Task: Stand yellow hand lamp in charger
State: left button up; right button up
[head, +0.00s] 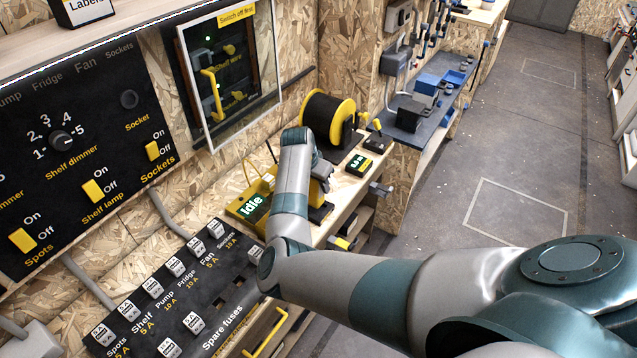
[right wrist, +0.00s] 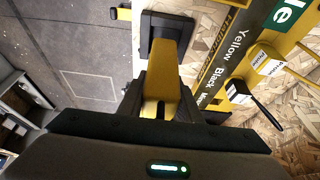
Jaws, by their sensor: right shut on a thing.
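The yellow hand lamp (right wrist: 166,65) is between the two dark fingers of my right gripper (right wrist: 163,100) in the right wrist view. The gripper is shut on it. The lamp's far end overlaps a black square block (right wrist: 150,38), which looks like the charger; I cannot tell whether they touch. In the head view my right gripper (head: 320,184) is partly hidden behind my own arm, with a little yellow showing. The black block (head: 320,213) shows just below it on the bench. My left gripper is not in view.
A yellow unit with an "Idle" display (head: 252,206) stands close left of the gripper. A yellow cable reel (head: 328,120) and a small "6.0 m" display (head: 360,164) stand behind it. The fuse panel (head: 180,292) lies in front. Open floor (head: 500,200) is to the right.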

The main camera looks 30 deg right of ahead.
jog(key=shift+a, duration=0.1)
jog(key=shift+f+b, duration=0.5)
jog(key=shift+f, duration=0.95)
dwell(0.8)
jog(key=shift+f, duration=0.1)
dwell(0.7)
jog(key=o, duration=1.8)
jog(key=shift+c, duration=0.2)
notch_tip(320, 180, up, 9)
jog(key=p, duration=0.8)
jog(key=shift+p, duration=0.3)
jog(key=shift+s, duration=0.1)
